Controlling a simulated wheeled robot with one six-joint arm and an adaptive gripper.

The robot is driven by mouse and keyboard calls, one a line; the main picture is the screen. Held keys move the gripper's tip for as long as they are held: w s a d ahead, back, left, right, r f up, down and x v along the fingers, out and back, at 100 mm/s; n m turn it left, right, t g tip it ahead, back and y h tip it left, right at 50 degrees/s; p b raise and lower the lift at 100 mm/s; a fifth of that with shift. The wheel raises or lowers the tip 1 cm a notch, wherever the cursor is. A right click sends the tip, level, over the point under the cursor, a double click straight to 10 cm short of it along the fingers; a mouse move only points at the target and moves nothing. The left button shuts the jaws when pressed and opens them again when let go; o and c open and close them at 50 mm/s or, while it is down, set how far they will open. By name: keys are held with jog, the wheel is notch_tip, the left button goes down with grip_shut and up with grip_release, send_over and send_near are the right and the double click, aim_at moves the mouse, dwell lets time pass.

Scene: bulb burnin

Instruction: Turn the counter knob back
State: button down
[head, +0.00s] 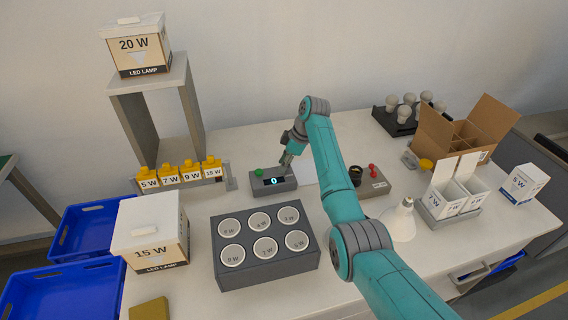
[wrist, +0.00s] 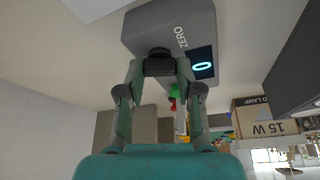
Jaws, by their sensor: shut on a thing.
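The counter (head: 285,187) is a small grey box on the white table, with a green button on top and a display reading 0. It also shows large in the wrist view (wrist: 165,22), upside down, with the word ZERO beside the dark knob (wrist: 159,51). My gripper (head: 286,160) is at the back right of the counter in the head view. In the wrist view my gripper (wrist: 159,66) has both fingertips against the sides of the knob and is shut on it. The knob is hidden in the head view.
A grey block with several round sockets (head: 216,255) stands in front of the counter. The yellow-tagged rack (head: 226,183) is to its left. A box with a dark ring and red knob (head: 376,187) is to the right, near a bulb (head: 402,222).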

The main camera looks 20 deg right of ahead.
jog(key=shift+n+g, duration=0.8)
jog(key=shift+n, duration=1.1)
jog(key=shift+w, duration=0.1)
jog(key=c, duration=0.8)
grip_release()
jog(key=shift+o, duration=0.2)
jog(key=v, duration=1.2)
jog(key=shift+d, duration=0.1)
